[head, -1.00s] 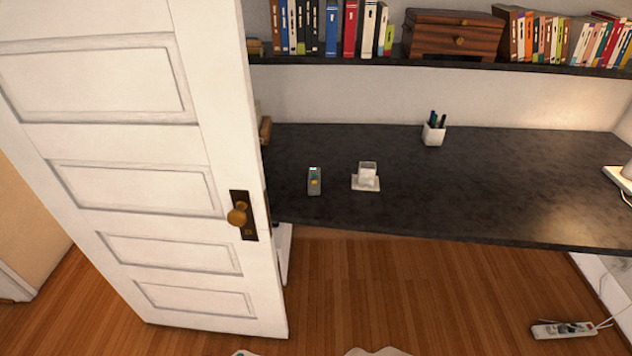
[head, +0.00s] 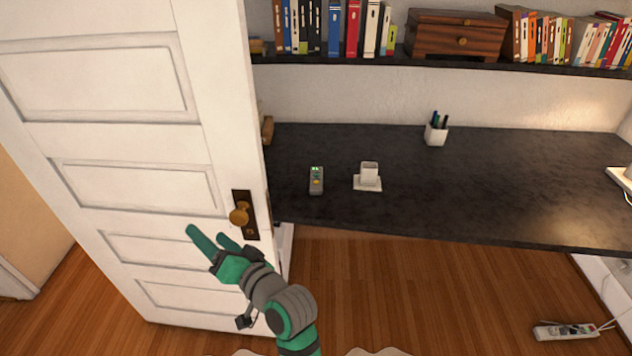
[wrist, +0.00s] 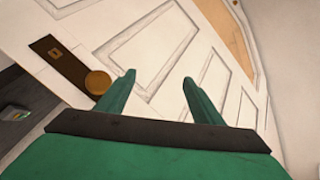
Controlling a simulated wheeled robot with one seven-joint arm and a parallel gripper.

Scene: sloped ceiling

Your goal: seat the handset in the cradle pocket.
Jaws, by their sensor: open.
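The handset (head: 316,181) is a small grey device with a greenish screen, lying on the dark desk near its front left part. It also shows at the left edge of the wrist view (wrist: 15,114). The white cradle (head: 368,183) stands to its right, a flat base with an upright pocket on it; the pocket looks empty, though its inside is hard to see. My green gripper (head: 212,240) is open and empty, in front of the door, left of and lower in the picture than the handset. Its two fingers show apart in the wrist view (wrist: 157,95).
A white panelled door (head: 130,180) with a brass knob (head: 239,215) stands at the left, close to my gripper. A pen cup (head: 436,130) is at the desk's back. A shelf (head: 330,59) with books hangs above. The desk's right middle (head: 520,185) is clear.

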